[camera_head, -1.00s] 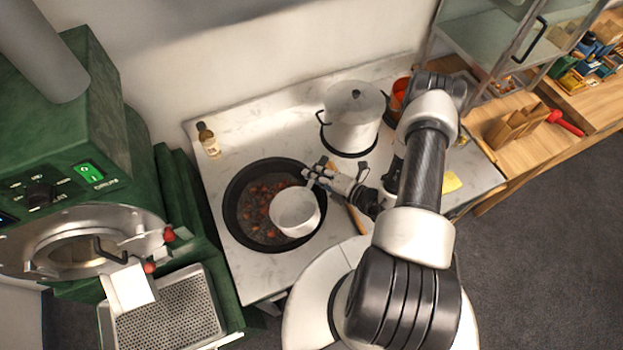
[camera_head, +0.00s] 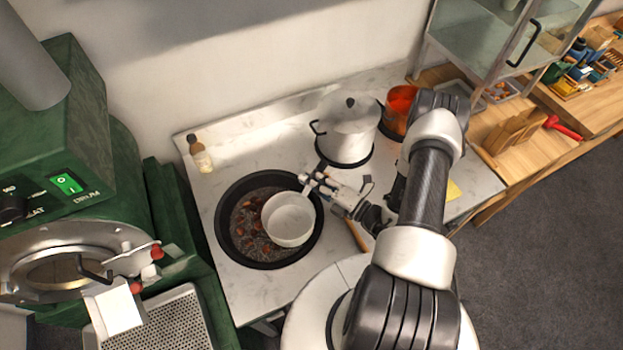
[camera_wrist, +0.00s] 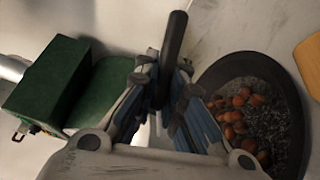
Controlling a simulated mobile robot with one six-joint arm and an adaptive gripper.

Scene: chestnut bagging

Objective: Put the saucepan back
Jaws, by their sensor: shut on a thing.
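The saucepan (camera_head: 289,219) is small and white, and looks empty. It is over the right part of a wide black pan (camera_head: 224,226); I cannot tell its height above the pan. My gripper (camera_head: 317,184) is shut on the saucepan's handle at the upper right of the saucepan. In the wrist view the dark handle (camera_wrist: 174,40) stands between the two fingers of my gripper (camera_wrist: 163,75). The saucepan's bowl is mostly hidden there. The black pan also shows in the wrist view (camera_wrist: 291,95), with brown chestnuts (camera_wrist: 236,112) in dark grains.
A large lidded pot (camera_head: 345,130) stands behind my gripper, with an orange-red pot (camera_head: 401,105) to its right. A bottle (camera_head: 200,155) stands at the back left. A green machine (camera_head: 75,130) is at the left. The white counter (camera_head: 245,305) is bare at its front left.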

